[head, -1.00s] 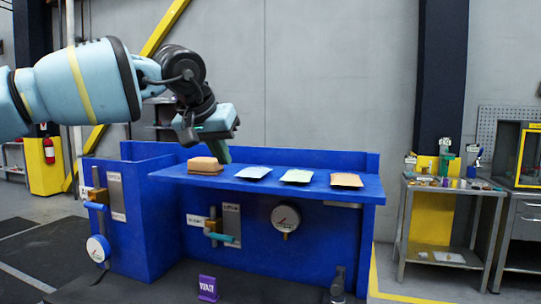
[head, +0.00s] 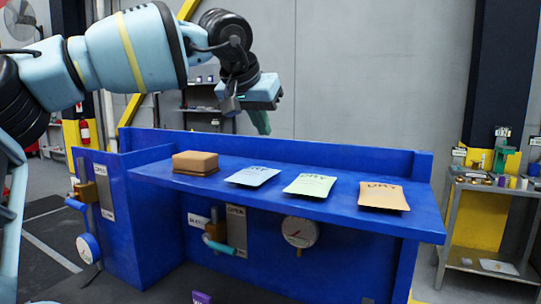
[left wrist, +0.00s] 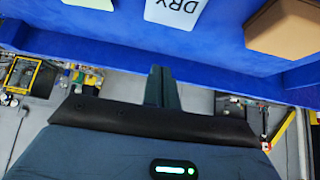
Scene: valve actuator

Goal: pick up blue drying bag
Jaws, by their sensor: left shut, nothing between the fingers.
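The blue drying bag (head: 253,175) is a flat, pale blue packet marked DRY. It lies on the blue shelf (head: 330,205), between a brown box and a pale green bag. It also shows at the top of the left wrist view (left wrist: 175,12). My left gripper (head: 263,130) is above and behind the shelf, near its back wall, up from the blue bag and apart from it. Its fingers (left wrist: 158,88) are together and empty in the left wrist view. My right gripper is in neither view.
A brown box (head: 195,163) sits at the shelf's left end. A pale green bag (head: 310,185) and an orange-tan bag (head: 384,196) lie to the right. A raised back wall (head: 300,150) edges the shelf. A gauge (head: 300,231) and valve handle (head: 218,246) are below.

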